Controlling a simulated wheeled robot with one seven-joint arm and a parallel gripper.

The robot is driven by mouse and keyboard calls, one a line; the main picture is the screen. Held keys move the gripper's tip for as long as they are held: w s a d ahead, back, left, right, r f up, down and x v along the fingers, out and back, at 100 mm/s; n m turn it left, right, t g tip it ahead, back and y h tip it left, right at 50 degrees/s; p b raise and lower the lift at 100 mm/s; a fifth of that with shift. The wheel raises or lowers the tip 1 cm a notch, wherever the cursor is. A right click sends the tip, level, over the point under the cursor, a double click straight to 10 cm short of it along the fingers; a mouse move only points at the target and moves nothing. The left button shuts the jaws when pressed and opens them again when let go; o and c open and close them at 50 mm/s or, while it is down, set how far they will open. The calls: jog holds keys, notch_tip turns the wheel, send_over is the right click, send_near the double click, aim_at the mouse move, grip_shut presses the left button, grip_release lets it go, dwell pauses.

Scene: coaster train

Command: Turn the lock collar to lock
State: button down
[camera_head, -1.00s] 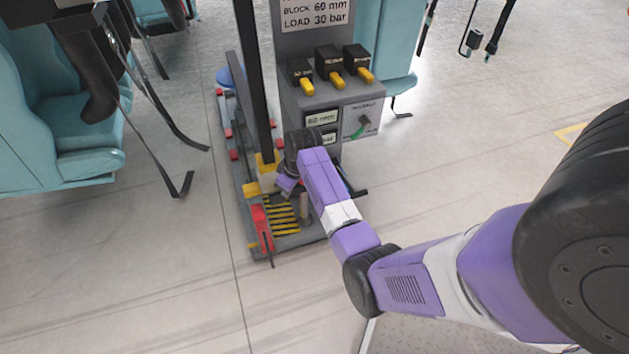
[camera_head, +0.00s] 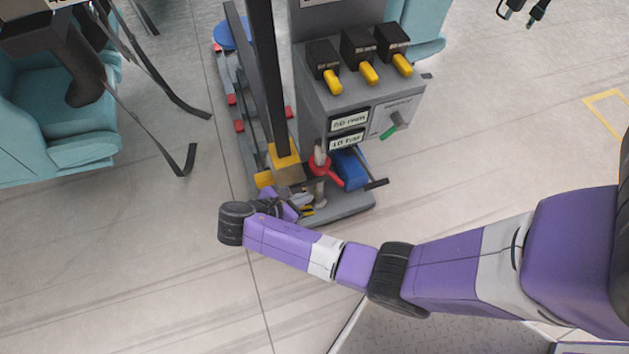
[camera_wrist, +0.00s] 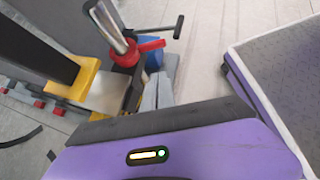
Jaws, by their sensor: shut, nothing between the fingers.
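The lock collar (camera_head: 326,172) is a red ring with a stubby red arm. It sits around a pale upright rod (camera_head: 320,153) low on the front of the grey machine. In the wrist view the red collar (camera_wrist: 138,50) circles a shiny metal cylinder (camera_wrist: 108,25), with its arm pointing right. My gripper (camera_head: 302,208) is low in front of the machine, below and left of the collar and apart from it. My wrist hides part of the machine's base.
A yellow-footed black post (camera_head: 285,155) stands left of the collar. A blue block and black T-bar (camera_head: 375,184) are close on its right. Above is the grey console (camera_head: 360,85) with yellow levers and a green-tipped knob. Open floor lies in front and to the left.

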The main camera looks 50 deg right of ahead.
aim_at(327, 171)
jog(key=d+r+b+x, duration=0.1)
jog(key=r+b+x, duration=0.1)
jog(key=x, duration=0.9)
jog(key=shift+s+d+f+b, duration=0.25)
jog(key=shift+d+b, duration=0.35)
